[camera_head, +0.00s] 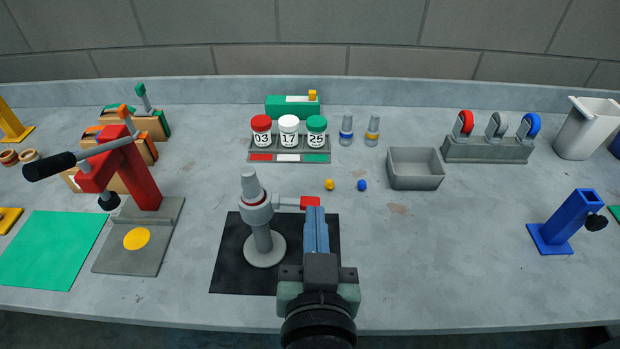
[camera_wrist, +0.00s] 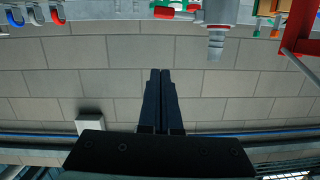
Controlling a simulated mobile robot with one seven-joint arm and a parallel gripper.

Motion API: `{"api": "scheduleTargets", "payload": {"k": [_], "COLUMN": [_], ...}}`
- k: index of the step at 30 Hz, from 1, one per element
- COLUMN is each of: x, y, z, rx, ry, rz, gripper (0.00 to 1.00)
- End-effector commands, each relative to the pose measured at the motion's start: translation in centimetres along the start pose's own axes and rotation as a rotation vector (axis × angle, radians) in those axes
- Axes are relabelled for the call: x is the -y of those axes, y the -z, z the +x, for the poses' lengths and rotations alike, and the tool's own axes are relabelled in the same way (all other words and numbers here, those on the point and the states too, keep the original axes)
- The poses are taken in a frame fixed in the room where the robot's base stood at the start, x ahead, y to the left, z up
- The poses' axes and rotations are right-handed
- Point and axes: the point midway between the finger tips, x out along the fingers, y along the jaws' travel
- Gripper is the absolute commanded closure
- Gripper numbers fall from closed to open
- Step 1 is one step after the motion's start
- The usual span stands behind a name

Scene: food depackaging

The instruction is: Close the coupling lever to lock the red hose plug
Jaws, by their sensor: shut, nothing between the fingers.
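The grey coupling (camera_head: 257,214) stands upright on a round base on a black mat (camera_head: 226,270). A grey tapered plug (camera_head: 250,184) with a thin reddish band sits in its top. The coupling lever (camera_head: 309,202) sticks out sideways to the right and has a red grip. In the wrist view, which is upside down, the red lever grip (camera_wrist: 165,12) and the plug end (camera_wrist: 215,45) show at the top edge. My gripper (camera_head: 315,211) is shut and empty, with its fingertips close by the lever's red end. Whether they touch it I cannot tell.
A red press (camera_head: 140,178) with a black-handled lever stands to the left. Behind are lidded jars in a rack (camera_head: 288,156), small yellow and blue balls, and a grey bin (camera_head: 415,170). A blue stand (camera_head: 569,225) is at the right.

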Motion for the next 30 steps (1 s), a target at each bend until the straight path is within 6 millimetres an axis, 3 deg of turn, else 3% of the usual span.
{"api": "scheduleTargets", "payload": {"k": [1,20,25,30], "x": [0.1,0.1,0.1,0.1], "y": [0.7,0.1,0.2,0.1], "z": [-0.4,-0.8,0.5,3.3], "rx": [0.019,0.059,0.058,0.058], "ry": [-0.001,-0.001,-0.002,-0.001], "rz": [0.004,0.013,0.012,0.012], "gripper": [1.0,1.0,1.0,1.0]}}
